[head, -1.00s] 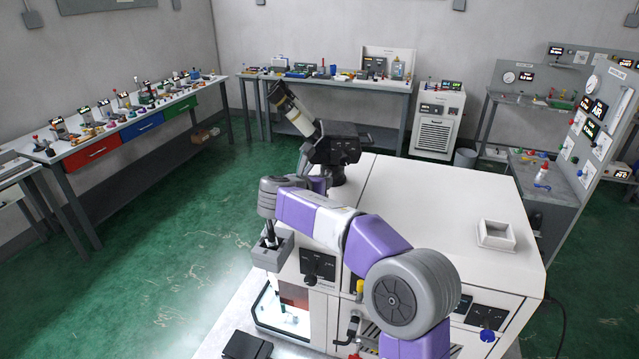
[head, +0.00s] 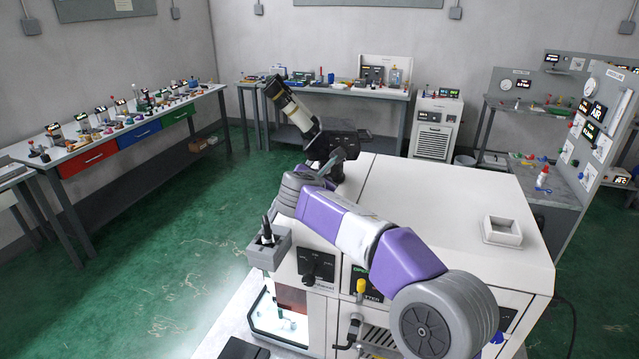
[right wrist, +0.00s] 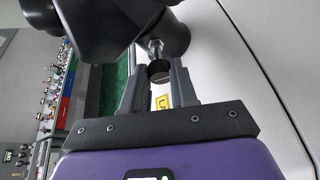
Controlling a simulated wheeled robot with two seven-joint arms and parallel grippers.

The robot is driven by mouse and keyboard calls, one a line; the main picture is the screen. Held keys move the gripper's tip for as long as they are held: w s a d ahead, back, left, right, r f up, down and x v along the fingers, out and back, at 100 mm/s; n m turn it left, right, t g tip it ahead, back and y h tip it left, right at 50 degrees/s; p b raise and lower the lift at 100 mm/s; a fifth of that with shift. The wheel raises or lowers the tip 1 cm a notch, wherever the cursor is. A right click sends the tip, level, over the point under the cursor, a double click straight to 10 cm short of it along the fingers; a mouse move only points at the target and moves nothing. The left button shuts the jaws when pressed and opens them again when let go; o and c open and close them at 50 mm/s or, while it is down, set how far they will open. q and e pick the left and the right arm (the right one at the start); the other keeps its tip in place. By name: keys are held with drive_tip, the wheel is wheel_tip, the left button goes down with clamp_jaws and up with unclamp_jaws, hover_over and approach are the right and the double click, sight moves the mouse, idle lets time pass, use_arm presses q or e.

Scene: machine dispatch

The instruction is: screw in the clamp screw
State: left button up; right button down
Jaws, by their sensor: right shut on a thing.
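The clamp screw (right wrist: 158,70) shows in the right wrist view as a dark, round head on a silver shank that runs into a black rounded fitting (right wrist: 110,25). My right gripper (right wrist: 160,78) is shut on its head, one finger on each side. In the head view my right gripper (head: 332,163) is at the base of the black head (head: 338,143), which carries a tilted cream and black tube (head: 292,108) above the white machine (head: 430,210). The screw itself cannot be made out there. My left gripper is not in view.
A small white open box (head: 502,231) stands on the machine top, to the right. A grey holder (head: 268,250) with a black peg juts from the machine's front left. Benches with small parts line the walls; the green floor (head: 185,250) at left is clear.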

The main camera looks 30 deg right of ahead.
idle(0.4)
drive_tip(key=c, duration=0.9)
unclamp_jaws()
drive_tip(key=shift+o, duration=0.2)
drive_tip(key=shift+b+v, duration=0.35)
drive_tip(key=shift+v, duration=3.45)
